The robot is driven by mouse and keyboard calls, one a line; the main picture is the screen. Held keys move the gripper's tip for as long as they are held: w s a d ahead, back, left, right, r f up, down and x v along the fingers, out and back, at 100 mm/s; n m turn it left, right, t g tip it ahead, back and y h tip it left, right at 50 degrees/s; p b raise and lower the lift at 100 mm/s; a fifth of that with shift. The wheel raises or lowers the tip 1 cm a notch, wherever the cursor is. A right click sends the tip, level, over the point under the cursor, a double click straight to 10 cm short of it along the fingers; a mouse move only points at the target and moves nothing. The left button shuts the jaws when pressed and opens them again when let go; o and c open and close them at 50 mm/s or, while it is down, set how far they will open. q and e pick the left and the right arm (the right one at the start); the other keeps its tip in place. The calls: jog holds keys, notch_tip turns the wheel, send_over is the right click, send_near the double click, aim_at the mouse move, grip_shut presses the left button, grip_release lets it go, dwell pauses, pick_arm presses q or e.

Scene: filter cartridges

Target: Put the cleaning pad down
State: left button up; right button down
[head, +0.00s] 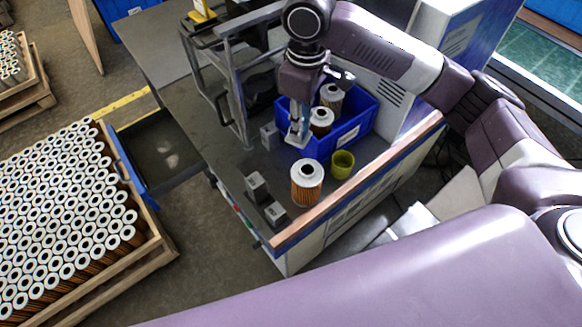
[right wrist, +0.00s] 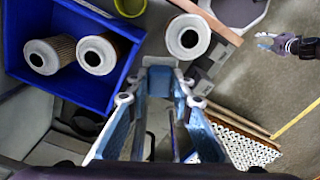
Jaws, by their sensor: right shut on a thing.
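My right gripper (head: 297,132) points down at the near left edge of the blue bin. It is shut on a small light grey piece, which I take to be the cleaning pad (head: 297,141). In the right wrist view the pad (right wrist: 160,61) shows as a pale flat edge between the fingertips (right wrist: 158,80); most of it is hidden. The pad is close to the bin's rim, and I cannot tell if it touches anything. My left gripper (right wrist: 268,40) shows small at the upper right of the right wrist view, its opening unclear.
The blue bin (head: 358,136) holds two filter cartridges. Another cartridge (head: 306,182) stands upright on the bench beside a yellow-green cup (head: 342,164). Grey blocks (head: 256,186) lie at the left. A metal frame (head: 240,110) stands behind. A crate of cartridges (head: 150,240) is on the floor.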

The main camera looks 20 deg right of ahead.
jog(key=a+f+n+p, duration=0.1)
jog(key=f+n, duration=0.3)
jog(key=f, duration=0.1)
jog(key=w+a+f+n+p, duration=0.1)
jog(key=f+n+p, duration=0.1)
jog(key=f+n, duration=0.2)
jog(key=w+a+f+n+p, duration=0.1)
jog(key=f+n+p, duration=0.1)
jog(key=f+n, duration=0.2)
notch_tip(320, 180, down, 2)
jog(key=shift+f+n, duration=0.2)
jog(key=shift+n, duration=0.2)
pick_arm(q)
jog(key=r, duration=0.2)
jog(key=a+r, duration=0.1)
jog(key=r, duration=0.2)
jog(key=shift+s+a+r, duration=0.2)
jog(key=shift+a+r, duration=0.1)
jog(key=shift+r, duration=0.05)
pick_arm(e)
jog(key=shift+d+f, duration=0.1)
jog(key=shift+f, duration=0.35)
jog(key=shift+f, duration=0.1)
jog(key=c, duration=2)
grip_release()
jog(key=shift+f, duration=0.1)
